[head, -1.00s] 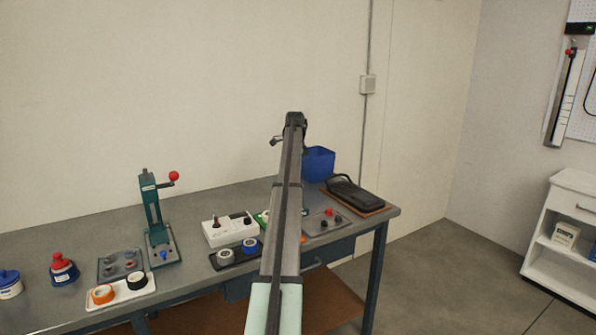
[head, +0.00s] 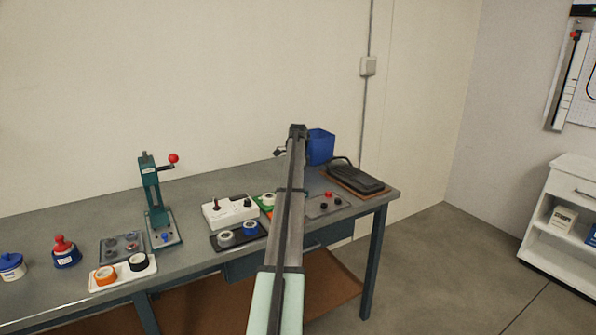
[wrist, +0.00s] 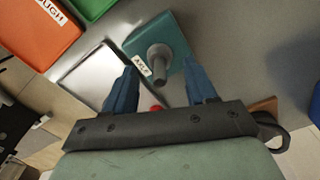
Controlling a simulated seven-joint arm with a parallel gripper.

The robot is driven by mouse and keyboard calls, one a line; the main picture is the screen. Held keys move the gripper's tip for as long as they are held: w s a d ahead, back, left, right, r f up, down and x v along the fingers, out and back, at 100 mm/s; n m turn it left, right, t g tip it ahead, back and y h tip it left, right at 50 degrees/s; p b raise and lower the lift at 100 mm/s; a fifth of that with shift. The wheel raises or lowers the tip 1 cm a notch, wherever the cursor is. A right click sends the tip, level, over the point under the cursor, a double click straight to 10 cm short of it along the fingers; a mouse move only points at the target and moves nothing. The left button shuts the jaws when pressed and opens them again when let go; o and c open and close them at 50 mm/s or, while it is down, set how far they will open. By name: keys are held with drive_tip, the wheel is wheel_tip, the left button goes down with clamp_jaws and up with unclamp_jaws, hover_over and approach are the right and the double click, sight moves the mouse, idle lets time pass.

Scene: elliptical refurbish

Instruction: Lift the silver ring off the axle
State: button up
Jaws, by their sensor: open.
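In the wrist view a teal block (wrist: 176,42) carries a grey axle post (wrist: 162,75) beside a white label that seems to read AXLE. A wider grey collar (wrist: 156,52) surrounds the post close to the block; it looks like the silver ring, though ring and post are hard to tell apart. My gripper (wrist: 160,72) is open, its two blue fingers on either side of the post with clear gaps, holding nothing. In the head view my arm hides the gripper and the axle block.
A green tray (wrist: 92,8) and an orange tray (wrist: 45,32) lie at upper left in the wrist view. A silver plate (wrist: 92,72) adjoins the block. In the head view a blue bin (head: 320,148), a black case (head: 356,178) and a teal press (head: 154,195) stand on the bench.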

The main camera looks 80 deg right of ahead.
drive_tip(key=shift+f, duration=0.95)
drive_tip(key=shift+r, duration=0.1)
clamp_jaws()
